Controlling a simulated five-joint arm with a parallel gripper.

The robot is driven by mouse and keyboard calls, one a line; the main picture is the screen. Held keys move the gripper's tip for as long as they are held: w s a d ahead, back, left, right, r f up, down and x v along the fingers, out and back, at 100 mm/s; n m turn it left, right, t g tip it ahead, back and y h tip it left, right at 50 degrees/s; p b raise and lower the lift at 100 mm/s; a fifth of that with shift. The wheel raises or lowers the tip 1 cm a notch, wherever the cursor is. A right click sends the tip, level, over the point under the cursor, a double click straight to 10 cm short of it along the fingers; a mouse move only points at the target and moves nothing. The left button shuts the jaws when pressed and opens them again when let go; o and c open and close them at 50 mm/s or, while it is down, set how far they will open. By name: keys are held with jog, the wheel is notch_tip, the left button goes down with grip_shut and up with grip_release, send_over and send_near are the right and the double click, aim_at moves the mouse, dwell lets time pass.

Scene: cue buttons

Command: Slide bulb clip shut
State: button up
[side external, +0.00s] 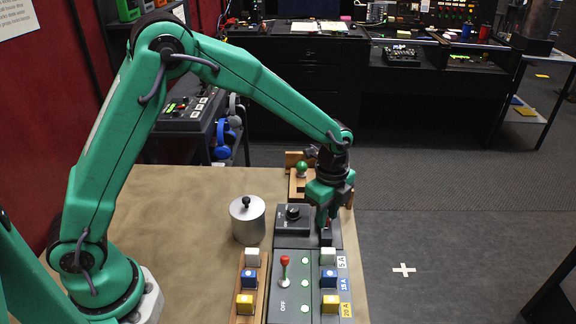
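A small green bulb (302,167) stands in a wooden holder (297,187) at the far end of the table. I take this to be where the bulb clip is, but the clip is too small to make out. My gripper (327,222) points down over the right part of the dark console (293,222), to the right of and nearer than the bulb. A small dark piece (326,238) shows at its fingertips. I cannot tell whether the fingers hold it.
A black knob (293,212) and a red-tipped lever (285,262) stand on the console. White, blue and yellow blocks sit in a wooden rack (236,290) and beside the amp labels. A lidded metal pot (247,220) stands left. The table's left part (185,215) is clear.

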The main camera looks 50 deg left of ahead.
jog(key=shift+o, duration=0.3)
jog(key=shift+s, duration=0.1)
jog(key=shift+r, duration=0.15)
jog(key=shift+r, duration=3.75)
jog(key=s+a+r+n+t, duration=0.3)
jog(key=s+a+r+n, duration=0.5)
jog(key=s+r, duration=0.2)
jog(key=s+a+n+t, duration=0.1)
jog(key=s+a+n, duration=0.2)
jog(key=s+n, duration=0.2)
jog(key=s+a+r+n+t, duration=0.1)
jog(key=s+a+n, duration=0.2)
jog(key=s+n, duration=0.2)
jog(key=s, duration=0.2)
jog(key=shift+s+t, duration=0.3)
